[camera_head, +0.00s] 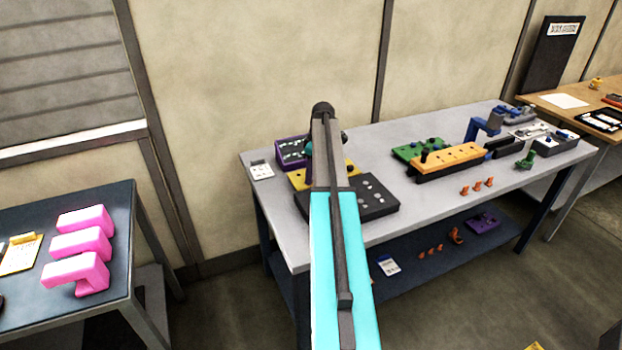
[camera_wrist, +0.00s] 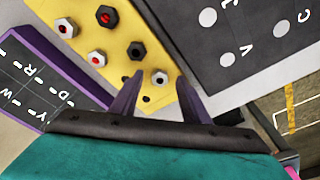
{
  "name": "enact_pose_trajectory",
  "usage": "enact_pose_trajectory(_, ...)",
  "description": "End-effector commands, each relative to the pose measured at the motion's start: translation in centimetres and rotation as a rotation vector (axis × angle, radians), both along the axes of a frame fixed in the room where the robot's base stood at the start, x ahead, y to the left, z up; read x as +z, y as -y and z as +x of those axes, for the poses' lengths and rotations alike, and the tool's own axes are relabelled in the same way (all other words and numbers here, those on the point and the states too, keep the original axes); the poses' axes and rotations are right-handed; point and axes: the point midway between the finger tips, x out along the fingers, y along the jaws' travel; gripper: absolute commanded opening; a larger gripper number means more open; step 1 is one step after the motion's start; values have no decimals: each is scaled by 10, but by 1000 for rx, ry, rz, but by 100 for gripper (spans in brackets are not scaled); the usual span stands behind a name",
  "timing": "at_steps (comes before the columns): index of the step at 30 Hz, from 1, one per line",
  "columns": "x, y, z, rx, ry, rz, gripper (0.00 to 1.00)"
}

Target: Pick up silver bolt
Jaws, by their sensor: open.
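I cannot tell how high the fingertips are above the block, and no contact shows. Two more silver hex heads with red centres, one at the upper left (camera_wrist: 66,28) and one nearer the middle (camera_wrist: 97,58), sit on the same block.
A black hex head (camera_wrist: 137,49) stands close to the left finger, and a dark one with a red centre (camera_wrist: 107,16) is farther off. A dark lettered tray (camera_wrist: 195,30) lies right of the block, a purple-edged tray (camera_wrist: 45,70) left. The workbench (camera_head: 400,215) holds green and orange fixtures farther right.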

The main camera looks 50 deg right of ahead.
Motion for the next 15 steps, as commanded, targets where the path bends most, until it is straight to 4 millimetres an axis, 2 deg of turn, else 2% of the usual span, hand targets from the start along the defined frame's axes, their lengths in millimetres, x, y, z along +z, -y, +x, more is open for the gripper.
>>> enact_pose_trajectory(15,-5,-1,2,2,0,0,42)
